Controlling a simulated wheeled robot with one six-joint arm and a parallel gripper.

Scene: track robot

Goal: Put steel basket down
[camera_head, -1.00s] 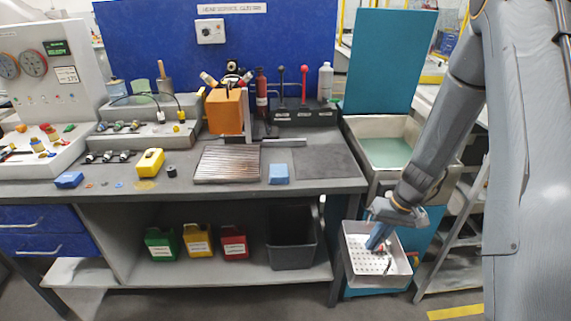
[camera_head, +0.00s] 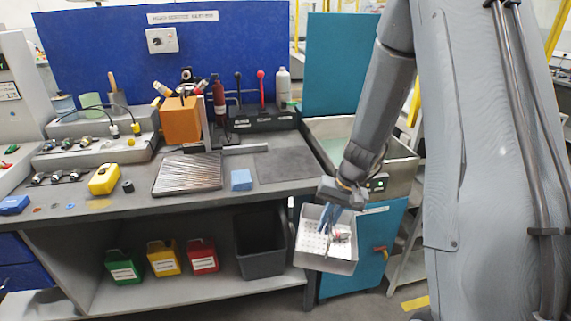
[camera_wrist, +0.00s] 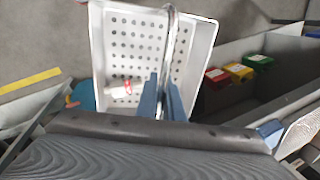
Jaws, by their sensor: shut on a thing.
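The steel basket (camera_head: 330,262) is a light grey perforated box held in front of the teal cabinet, below the bench top. My gripper (camera_head: 338,214) is above it, with its blue fingers at the basket's handle. In the wrist view the basket (camera_wrist: 97,60) fills the upper middle, and my gripper (camera_wrist: 163,98) is shut on its thin metal handle (camera_wrist: 170,45). A small white and red part (camera_head: 341,233) lies inside the basket; it also shows in the wrist view (camera_wrist: 122,88).
The workbench holds a ribbed metal plate (camera_head: 188,174), a dark mat (camera_head: 287,165) and a blue block (camera_head: 241,180). A sink basin (camera_head: 395,166) sits on the teal cabinet (camera_head: 372,262). A grey bin (camera_head: 261,246) and several coloured containers stand on the lower shelf.

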